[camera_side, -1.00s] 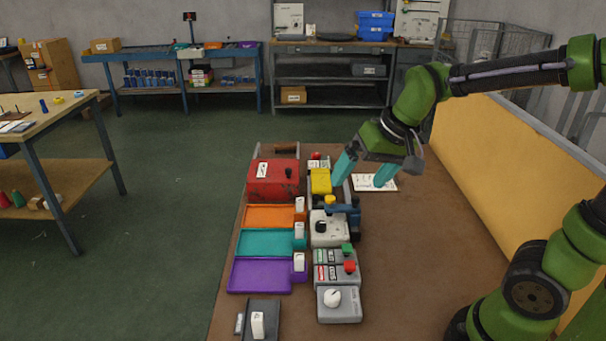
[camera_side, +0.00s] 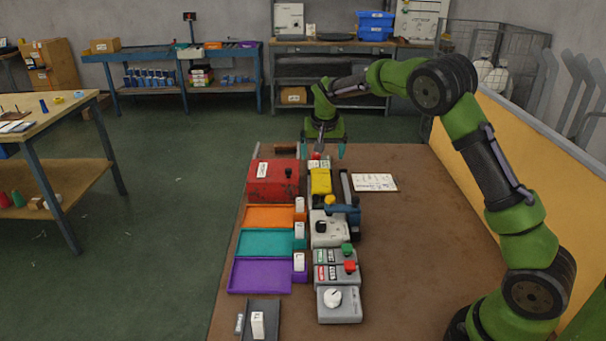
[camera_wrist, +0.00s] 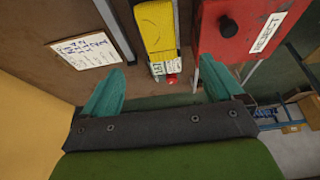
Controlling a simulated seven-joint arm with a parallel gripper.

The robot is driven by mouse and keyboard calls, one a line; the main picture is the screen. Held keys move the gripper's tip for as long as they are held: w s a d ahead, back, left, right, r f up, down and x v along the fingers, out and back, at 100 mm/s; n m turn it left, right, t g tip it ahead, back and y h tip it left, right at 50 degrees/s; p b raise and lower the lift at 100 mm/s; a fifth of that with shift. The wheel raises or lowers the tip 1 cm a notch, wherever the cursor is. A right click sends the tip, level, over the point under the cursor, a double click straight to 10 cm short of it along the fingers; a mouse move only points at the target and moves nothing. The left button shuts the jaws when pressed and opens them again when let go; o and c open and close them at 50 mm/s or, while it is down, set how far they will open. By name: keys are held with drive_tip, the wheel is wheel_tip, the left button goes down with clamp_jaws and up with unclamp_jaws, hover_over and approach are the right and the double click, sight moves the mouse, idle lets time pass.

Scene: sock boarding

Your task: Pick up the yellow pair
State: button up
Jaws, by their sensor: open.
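The yellow pair (camera_side: 320,181) lies flat on a narrow holder in the far part of the bench, just right of the red box. In the wrist view the yellow pair (camera_wrist: 156,28) shows as a yellow strip with a darker band across it, near the top. My gripper (camera_side: 324,151) is above the far end of the bench, beyond the yellow pair. Its teal fingers are spread wide and nothing is between them. In the wrist view my gripper (camera_wrist: 160,80) has the pair ahead, in line with the gap between its fingers, and apart from them.
A red lidded box (camera_side: 273,182) stands left of the pair, with orange (camera_side: 268,216), teal (camera_side: 265,242) and purple (camera_side: 260,275) trays nearer. A white machine (camera_side: 327,230) and button boxes (camera_side: 337,268) stand nearer. A printed card (camera_side: 375,182) lies right. The bench's right side is clear.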

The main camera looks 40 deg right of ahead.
sight(321, 178)
drive_tip(key=x, duration=1.2)
drive_tip(key=shift+w+d+f, duration=0.1)
drive_tip(key=shift+d+f, duration=0.1)
drive_tip(key=shift+f, duration=0.05)
drive_tip(key=shift+c, duration=0.2)
drive_tip(key=c, duration=1.1)
